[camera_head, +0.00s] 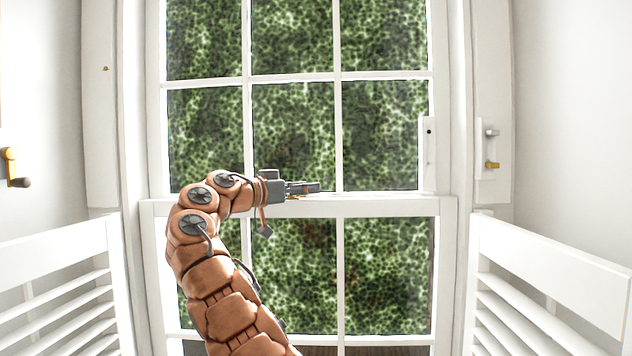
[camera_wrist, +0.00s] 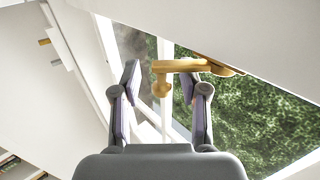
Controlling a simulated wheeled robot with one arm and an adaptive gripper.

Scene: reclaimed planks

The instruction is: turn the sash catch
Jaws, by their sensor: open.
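The brass sash catch (camera_wrist: 180,66) shows in the wrist view, with its arm running leftward from a base on the white rail and a rounded knob hanging at its end. My gripper (camera_wrist: 162,80) is open, with one finger on each side of the knob end. I cannot tell whether either finger touches it. In the head view my gripper (camera_head: 304,188) is at the window's white meeting rail (camera_head: 385,206), pointing right. Only a small brass bit shows below it there; the rest of the catch is hidden behind the gripper.
White slatted half-doors stand at the left (camera_head: 55,262) and right (camera_head: 550,262). A brass crank with a dark knob (camera_head: 12,168) is on the left wall. Grey and brass levers (camera_head: 491,165) sit on the right frame. The rail right of my gripper is clear.

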